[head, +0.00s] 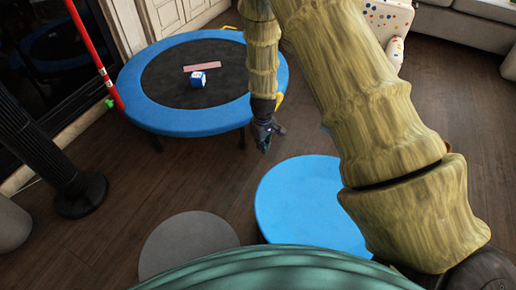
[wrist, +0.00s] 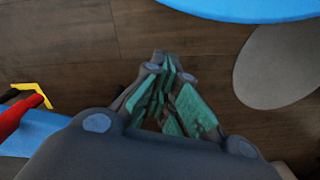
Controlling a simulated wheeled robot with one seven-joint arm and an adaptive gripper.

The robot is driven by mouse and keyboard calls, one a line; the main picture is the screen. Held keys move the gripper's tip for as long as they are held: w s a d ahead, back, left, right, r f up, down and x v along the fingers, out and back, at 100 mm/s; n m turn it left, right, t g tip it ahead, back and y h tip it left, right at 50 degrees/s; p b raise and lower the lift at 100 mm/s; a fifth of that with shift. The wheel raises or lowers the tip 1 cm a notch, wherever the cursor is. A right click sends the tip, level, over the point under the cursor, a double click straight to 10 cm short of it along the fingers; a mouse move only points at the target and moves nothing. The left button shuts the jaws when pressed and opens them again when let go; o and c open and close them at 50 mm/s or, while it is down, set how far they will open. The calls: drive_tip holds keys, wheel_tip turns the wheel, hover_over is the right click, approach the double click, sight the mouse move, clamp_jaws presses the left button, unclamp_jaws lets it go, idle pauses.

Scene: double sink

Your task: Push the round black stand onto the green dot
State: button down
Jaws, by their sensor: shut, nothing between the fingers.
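A black column on a round ribbed black base (head: 82,195) stands upright on the wood floor at the left of the head view; it is the only round black stand I make out. I see no green dot on the floor in either view. My gripper (head: 268,148) hangs over the floor between the trampoline and a blue disc, well to the right of the black stand and apart from it. In the wrist view my gripper (wrist: 168,62) has its green-padded fingers closed together and empty, with bare floor beyond. The stand is not visible there.
A blue-rimmed trampoline (head: 190,122) bears a small blue-white cube (head: 198,79) and a pink strip (head: 202,67). A blue disc (head: 300,200) and a grey disc (head: 185,240) lie in front. A red pole (head: 95,55) leans at left. Floor between stand and gripper is clear.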

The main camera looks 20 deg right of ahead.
drive_tip(key=s+d+f+b, duration=0.1)
drive_tip(key=s+f+b, duration=0.2)
drive_tip(key=f+b, duration=0.2)
drive_tip(key=shift+s+d+f, duration=0.35)
drive_tip(key=shift+s+f, duration=0.05)
drive_tip(key=shift+f, duration=0.5)
